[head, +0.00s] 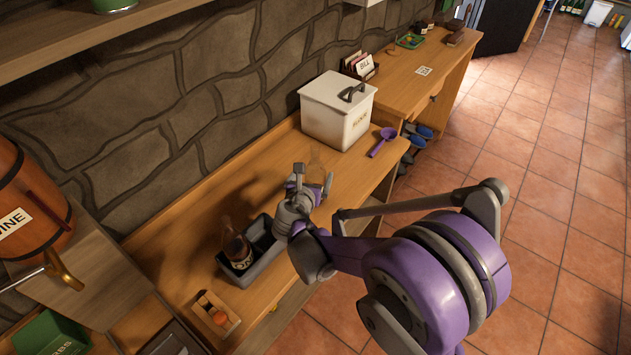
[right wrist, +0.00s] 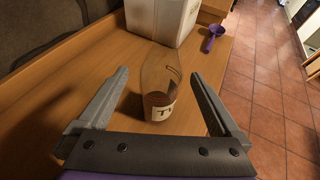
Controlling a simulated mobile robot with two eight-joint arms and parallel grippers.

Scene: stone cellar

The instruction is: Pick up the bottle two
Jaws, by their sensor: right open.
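A clear bottle with a white label (right wrist: 163,92) stands upright on the wooden bench in the right wrist view; only a "T" reads clearly on the label. In the head view its glass top (head: 317,163) shows faintly, with its lower part hidden behind my right gripper (head: 311,188). My right gripper is open, with its two fingers spread on either side of the bottle in the right wrist view (right wrist: 158,78). Nothing is clamped between them. My left gripper is not in view.
A dark bottle (head: 238,252) stands in a grey caddy (head: 243,279) on the bench (head: 205,228). A small wooden box (head: 215,315) is nearer. A stone wall runs behind.

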